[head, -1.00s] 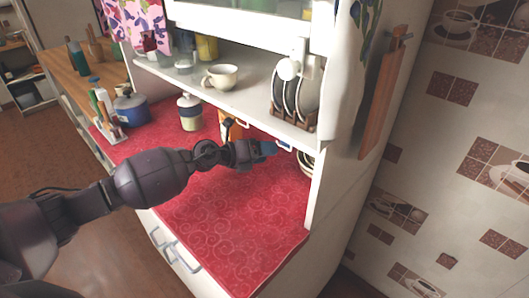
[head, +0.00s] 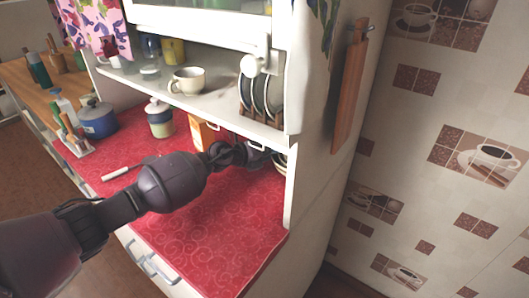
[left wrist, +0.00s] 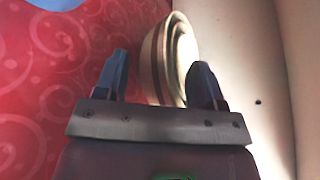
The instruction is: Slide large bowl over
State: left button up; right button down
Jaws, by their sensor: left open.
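A cream bowl with a brown band (left wrist: 155,60) stands on the red oilcloth close to the cabinet's side wall in the left wrist view. More rims show inside it, so bowls may be stacked. In the head view only part of the bowl (head: 281,162) shows beyond my gripper. My left gripper (left wrist: 161,78) is open, with its fingers apart and the bowl's near end seen between them. Whether they touch the bowl I cannot tell. In the head view the left gripper (head: 258,156) is under the shelf. My right gripper is not in view.
The shelf (head: 205,98) above holds a cup (head: 187,80) and a plate rack (head: 262,100). The cabinet side wall (head: 291,190) is right of the bowl. An orange box (head: 208,133), a canister (head: 160,118) and a blue pot (head: 97,120) stand left. The front red cloth (head: 215,235) is clear.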

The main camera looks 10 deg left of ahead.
pick_arm(q)
grip_shut()
dwell(0.4)
